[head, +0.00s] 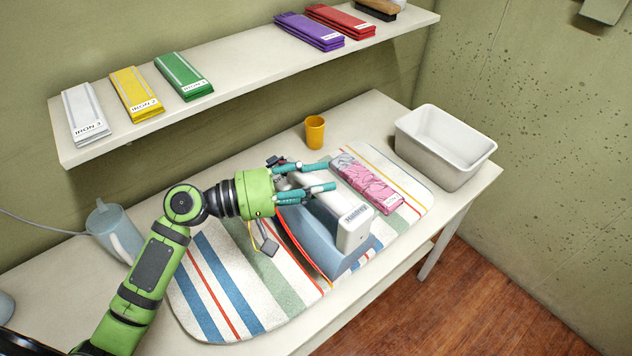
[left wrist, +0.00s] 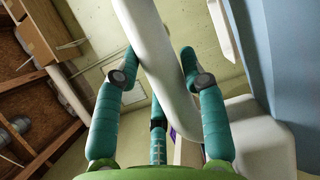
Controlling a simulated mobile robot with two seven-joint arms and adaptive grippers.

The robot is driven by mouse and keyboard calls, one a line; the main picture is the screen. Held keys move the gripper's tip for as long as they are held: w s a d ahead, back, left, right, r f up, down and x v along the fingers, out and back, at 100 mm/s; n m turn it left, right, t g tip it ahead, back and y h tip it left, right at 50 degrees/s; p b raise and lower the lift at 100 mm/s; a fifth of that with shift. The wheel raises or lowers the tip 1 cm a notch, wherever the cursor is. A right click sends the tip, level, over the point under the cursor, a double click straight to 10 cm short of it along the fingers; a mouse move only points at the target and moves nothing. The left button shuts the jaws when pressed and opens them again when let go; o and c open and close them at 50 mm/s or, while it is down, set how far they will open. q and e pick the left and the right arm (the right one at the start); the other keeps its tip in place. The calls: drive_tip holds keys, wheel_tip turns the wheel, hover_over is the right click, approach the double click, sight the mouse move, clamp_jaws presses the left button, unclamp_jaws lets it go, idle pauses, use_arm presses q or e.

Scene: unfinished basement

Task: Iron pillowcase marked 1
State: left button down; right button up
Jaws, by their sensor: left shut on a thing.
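A pink, wrinkled folded cloth (head: 366,182), which looks like the pillowcase, lies flat on the striped ironing mat (head: 208,248); its marking is too small to read. The white and blue-grey iron (head: 352,228) is over the mat, left of the pink cloth and apart from it in the picture. My left gripper (head: 304,180) is shut on the iron's white handle. In the left wrist view the handle (left wrist: 150,50) runs between my teal fingers. I cannot tell whether the iron's underside touches the mat. My right gripper is not in view.
A white bin (head: 442,168) stands at the table's right end. An orange cup (head: 315,131) stands behind the mat, and a pale blue jug (head: 112,232) is at left. The wall shelf (head: 225,85) holds several folded, labelled cloths and a brush (head: 378,8).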

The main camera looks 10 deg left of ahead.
use_arm(q)
drive_tip(key=shift+r+p, duration=2.5)
drive_tip(key=shift+r, duration=1.15)
drive_tip(key=shift+f, duration=0.1)
